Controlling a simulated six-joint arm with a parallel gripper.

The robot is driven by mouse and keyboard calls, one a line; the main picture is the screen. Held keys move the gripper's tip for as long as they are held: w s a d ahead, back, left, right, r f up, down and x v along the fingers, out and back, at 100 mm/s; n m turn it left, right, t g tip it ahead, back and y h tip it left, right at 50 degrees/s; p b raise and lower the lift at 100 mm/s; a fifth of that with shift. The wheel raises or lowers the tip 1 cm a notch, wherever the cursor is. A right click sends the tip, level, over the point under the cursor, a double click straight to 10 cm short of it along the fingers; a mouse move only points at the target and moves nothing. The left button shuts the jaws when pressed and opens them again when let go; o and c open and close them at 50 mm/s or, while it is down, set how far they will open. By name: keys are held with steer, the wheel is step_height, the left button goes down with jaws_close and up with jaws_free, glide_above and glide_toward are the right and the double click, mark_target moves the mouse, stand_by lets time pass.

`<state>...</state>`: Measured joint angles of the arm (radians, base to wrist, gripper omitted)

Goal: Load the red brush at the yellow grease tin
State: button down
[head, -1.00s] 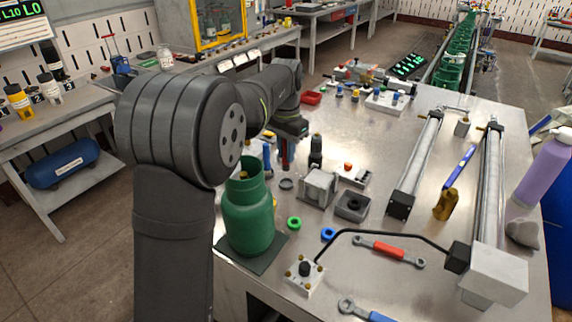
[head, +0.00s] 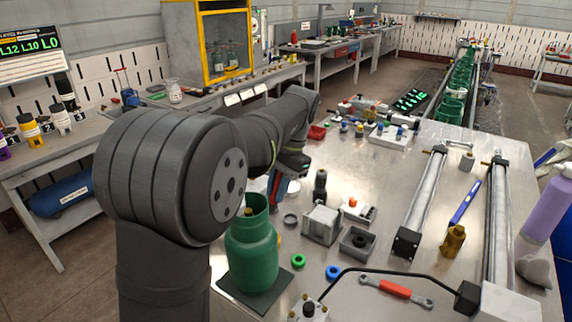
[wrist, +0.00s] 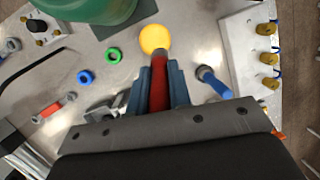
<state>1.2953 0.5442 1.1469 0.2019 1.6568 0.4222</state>
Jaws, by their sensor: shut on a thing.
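My gripper (wrist: 160,88) has blue-grey fingers and is shut on the red brush (wrist: 158,80), whose red handle shows between them in the wrist view. A round yellow thing (wrist: 154,39), which looks like the grease tin, shows right at the brush's far end. I cannot tell whether the brush touches it or is above it. In the head view my gripper (head: 279,186) hangs behind and right of the green gas cylinder, with the red handle partly visible. The tin is mostly hidden behind the cylinder there.
The green cylinder (head: 252,255) stands on a dark mat close to the gripper. A green ring (head: 299,261), a blue ring (head: 332,272) and a grey block (head: 322,224) lie to the right. In the wrist view a blue-handled tool (wrist: 214,82) is right of the fingers.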

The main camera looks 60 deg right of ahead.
steer(key=shift+a+f, duration=0.7)
steer(key=shift+a, duration=0.1)
steer(key=shift+a+f, duration=0.1)
steer(key=shift+f, duration=2.9)
steer(key=shift+f, duration=0.65)
steer(key=shift+r, duration=0.1)
steer(key=shift+r, duration=3.45)
